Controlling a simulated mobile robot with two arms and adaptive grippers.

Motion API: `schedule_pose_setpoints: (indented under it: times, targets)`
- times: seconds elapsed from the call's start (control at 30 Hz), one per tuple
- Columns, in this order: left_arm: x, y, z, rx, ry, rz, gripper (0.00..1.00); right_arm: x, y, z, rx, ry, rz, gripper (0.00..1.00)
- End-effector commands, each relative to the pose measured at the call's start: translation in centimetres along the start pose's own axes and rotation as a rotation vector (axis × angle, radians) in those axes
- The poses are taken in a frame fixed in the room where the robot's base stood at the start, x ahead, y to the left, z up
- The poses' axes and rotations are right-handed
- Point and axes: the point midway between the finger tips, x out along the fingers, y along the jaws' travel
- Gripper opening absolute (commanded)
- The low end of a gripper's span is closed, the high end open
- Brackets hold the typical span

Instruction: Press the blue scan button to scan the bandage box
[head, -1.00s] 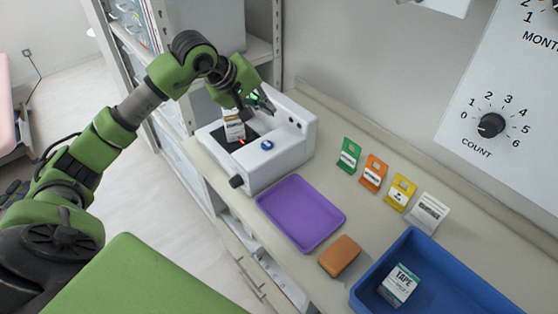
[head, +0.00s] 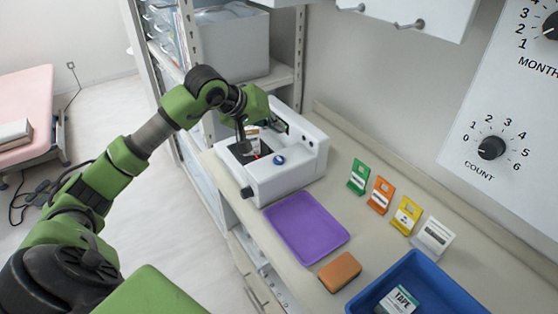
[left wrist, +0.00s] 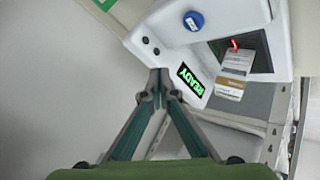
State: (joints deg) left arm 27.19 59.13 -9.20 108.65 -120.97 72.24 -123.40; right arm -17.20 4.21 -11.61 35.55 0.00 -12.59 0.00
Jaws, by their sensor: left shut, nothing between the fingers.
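The white scanner (head: 290,183) stands on the counter with the blue scan button (head: 279,160) on its front part. The button also shows in the left wrist view (left wrist: 194,20). The bandage box (head: 252,147), white and tan, is on the scanner's dark plate beside a red light; my left gripper partly hides it in the head view. In the left wrist view the box (left wrist: 233,75) is clear of the fingers. My left gripper (left wrist: 158,76) is shut and empty, its tips in front of the scanner near the lit READY screen (left wrist: 190,80), apart from the button. My right gripper is not in view.
A purple tray (head: 306,229) and a brown block (head: 340,271) lie in front of the scanner. Green, orange, yellow and white cards (head: 433,238) stand along the wall side. A blue bin (head: 450,290) holds a tape box. Shelving (head: 283,76) stands behind the scanner.

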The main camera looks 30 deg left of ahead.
Motion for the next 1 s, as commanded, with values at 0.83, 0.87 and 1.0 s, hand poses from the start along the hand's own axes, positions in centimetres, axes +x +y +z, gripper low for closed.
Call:
schedule_pose_setpoints:
  times: [0.83, 0.87, 1.0]
  targets:
    - [5.2, -3.8, 3.8, 0.0, -0.001, 0.0, 0.0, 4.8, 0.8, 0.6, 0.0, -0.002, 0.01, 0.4]
    - [5.2, -3.8, 3.8, 0.0, -0.001, 0.0, 0.0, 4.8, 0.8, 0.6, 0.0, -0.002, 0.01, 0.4]
    - [5.2, -3.8, 3.8, 0.0, -0.001, 0.0, 0.0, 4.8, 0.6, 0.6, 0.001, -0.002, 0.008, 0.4]
